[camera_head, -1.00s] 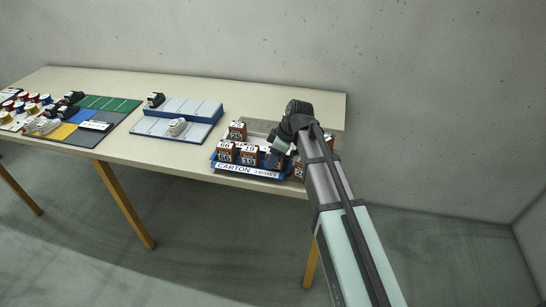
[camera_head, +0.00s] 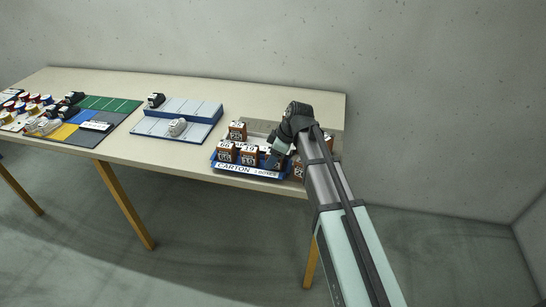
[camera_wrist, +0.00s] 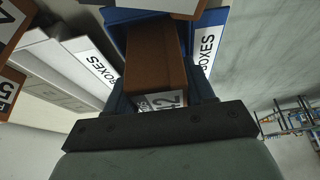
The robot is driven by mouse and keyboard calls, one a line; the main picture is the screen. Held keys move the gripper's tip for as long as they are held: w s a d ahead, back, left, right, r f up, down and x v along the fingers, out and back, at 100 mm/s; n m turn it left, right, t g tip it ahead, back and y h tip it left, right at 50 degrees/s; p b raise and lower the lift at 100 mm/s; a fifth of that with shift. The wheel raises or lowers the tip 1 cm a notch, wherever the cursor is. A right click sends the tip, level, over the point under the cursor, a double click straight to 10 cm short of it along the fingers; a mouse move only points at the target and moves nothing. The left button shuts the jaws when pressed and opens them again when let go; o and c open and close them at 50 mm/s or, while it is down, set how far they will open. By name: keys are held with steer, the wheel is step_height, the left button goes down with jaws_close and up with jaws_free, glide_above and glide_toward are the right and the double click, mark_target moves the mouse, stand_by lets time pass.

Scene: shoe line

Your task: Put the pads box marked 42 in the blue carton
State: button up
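The brown pads box (camera_wrist: 155,60) has a white label reading 42 at its near end in the wrist view. My gripper (camera_wrist: 165,85) has one finger close against each side of this box and appears shut on it. Blue walls of the carton (camera_wrist: 126,17) show beyond and beside the box; I cannot tell whether the box touches the carton floor. In the head view my gripper (camera_head: 276,160) points down at the right part of the blue carton (camera_head: 217,163), whose front sign reads CARTON. My wrist hides part of the carton there.
Several brown boxes with white labels (camera_head: 248,158) stand close to the left of my gripper, and one (camera_head: 237,131) stands behind. A blue-and-white rack (camera_head: 184,108) with shoes is further left. Bare table (camera_head: 270,100) lies behind; a wall rises beyond it.

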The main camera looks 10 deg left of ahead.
steer(key=shift+o, duration=1.2)
steer(key=shift+s+d+f, duration=0.15)
steer(key=shift+s+f, duration=0.05)
steer(key=shift+f, duration=0.3)
steer(key=shift+w+r, duration=0.1)
steer(key=shift+r, duration=0.5)
steer(key=v, duration=1.1)
steer(key=shift+w+r, duration=0.25)
steer(key=shift+r, duration=0.2)
